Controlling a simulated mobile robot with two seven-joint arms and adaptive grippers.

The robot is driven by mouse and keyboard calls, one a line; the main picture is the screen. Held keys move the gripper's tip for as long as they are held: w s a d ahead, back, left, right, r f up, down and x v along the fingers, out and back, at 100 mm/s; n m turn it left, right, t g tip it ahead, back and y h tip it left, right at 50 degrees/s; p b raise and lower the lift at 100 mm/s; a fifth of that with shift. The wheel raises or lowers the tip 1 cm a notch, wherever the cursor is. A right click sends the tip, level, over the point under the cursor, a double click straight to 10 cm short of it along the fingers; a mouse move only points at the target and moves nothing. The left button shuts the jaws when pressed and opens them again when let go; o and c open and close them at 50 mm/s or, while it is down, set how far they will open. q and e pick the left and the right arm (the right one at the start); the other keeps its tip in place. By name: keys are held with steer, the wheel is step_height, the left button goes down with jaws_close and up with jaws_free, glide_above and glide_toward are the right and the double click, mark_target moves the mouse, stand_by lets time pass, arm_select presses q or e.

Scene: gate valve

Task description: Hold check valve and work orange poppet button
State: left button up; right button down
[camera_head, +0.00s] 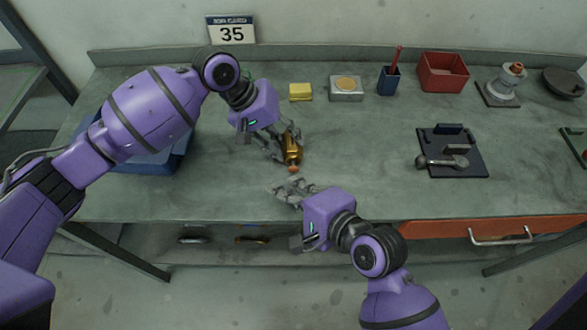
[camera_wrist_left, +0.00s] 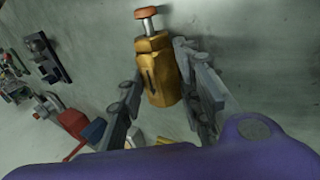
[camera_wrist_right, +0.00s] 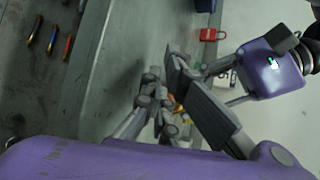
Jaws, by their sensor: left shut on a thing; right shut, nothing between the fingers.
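The brass check valve (camera_head: 293,150) is held in my left gripper (camera_head: 285,146), near the middle of the bench. In the left wrist view the valve (camera_wrist_left: 160,78) sits between the two fingers, with a silver stem and an orange poppet button (camera_wrist_left: 146,13) at its far end. In the head view the button (camera_head: 293,169) points toward the front edge. My right gripper (camera_head: 279,188) is shut and empty, a little in front of the button and apart from it. In the right wrist view the fingers (camera_wrist_right: 162,76) mostly hide the valve; only small orange-brown patches show behind them.
Behind are a yellow block (camera_head: 300,91), a box with a round tan top (camera_head: 346,87), a blue cup (camera_head: 389,82) and a red bin (camera_head: 444,72). A dark fixture (camera_head: 455,150) stands to the right. A blue tray (camera_head: 150,162) lies under my left arm. The bench front-right is clear.

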mark_target(288, 218)
arm_select(q)
steer(key=shift+r, duration=0.1)
arm_select(e)
steer(key=shift+w, duration=0.2)
steer(key=shift+w, duration=0.25)
steer(key=shift+w, duration=0.75)
stand_by(0.9)
steer(key=shift+s, duration=0.1)
steer(key=shift+s, duration=1.1)
steer(key=shift+s+d, duration=0.1)
steer(key=shift+s, duration=2.4)
